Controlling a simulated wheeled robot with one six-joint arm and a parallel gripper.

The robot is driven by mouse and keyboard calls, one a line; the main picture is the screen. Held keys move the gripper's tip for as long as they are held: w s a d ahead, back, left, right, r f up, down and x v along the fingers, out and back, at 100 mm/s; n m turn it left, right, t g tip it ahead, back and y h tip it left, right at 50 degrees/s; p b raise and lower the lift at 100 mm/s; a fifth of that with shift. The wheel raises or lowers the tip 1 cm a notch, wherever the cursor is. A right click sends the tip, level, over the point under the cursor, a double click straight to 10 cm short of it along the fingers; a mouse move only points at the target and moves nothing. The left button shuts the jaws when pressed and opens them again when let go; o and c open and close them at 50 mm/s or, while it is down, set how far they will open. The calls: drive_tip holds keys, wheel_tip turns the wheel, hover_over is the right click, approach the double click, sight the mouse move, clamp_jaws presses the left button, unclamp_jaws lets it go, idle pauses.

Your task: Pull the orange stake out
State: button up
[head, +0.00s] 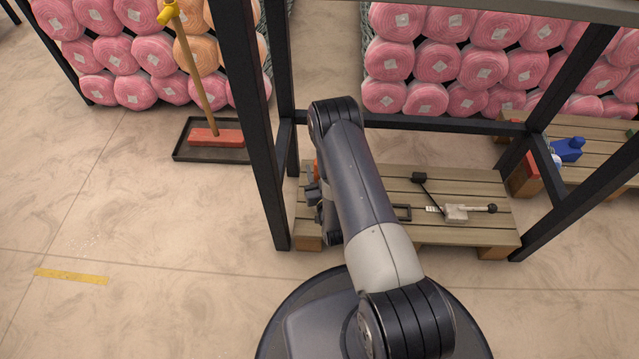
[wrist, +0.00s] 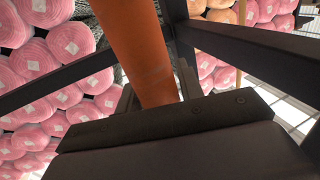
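The orange stake (wrist: 145,50) runs large through the middle of the wrist view, from the top edge down to my gripper. My gripper (wrist: 157,88) has one finger on each side of it, and both fingers appear to touch it. In the head view only a small orange piece of the stake (head: 316,168) shows beside my gripper (head: 318,190), at the left end of a wooden pallet. My arm hides most of that spot. The stake's lower end and whatever holds it are hidden.
A dark metal frame (head: 262,130) stands around the wooden pallet (head: 450,185), with posts close to my arm. A lever device (head: 456,212) lies on the pallet. A broom (head: 195,75) stands in a black tray (head: 180,150) at left. Pink rolls (head: 437,64) are stacked behind. The left floor is mostly clear.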

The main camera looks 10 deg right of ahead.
drive_tip(key=c, duration=0.7)
wheel_tip(320, 180, up, 10)
drive_tip(key=p, duration=0.4)
drive_tip(key=shift+b, duration=0.3)
idle(0.4)
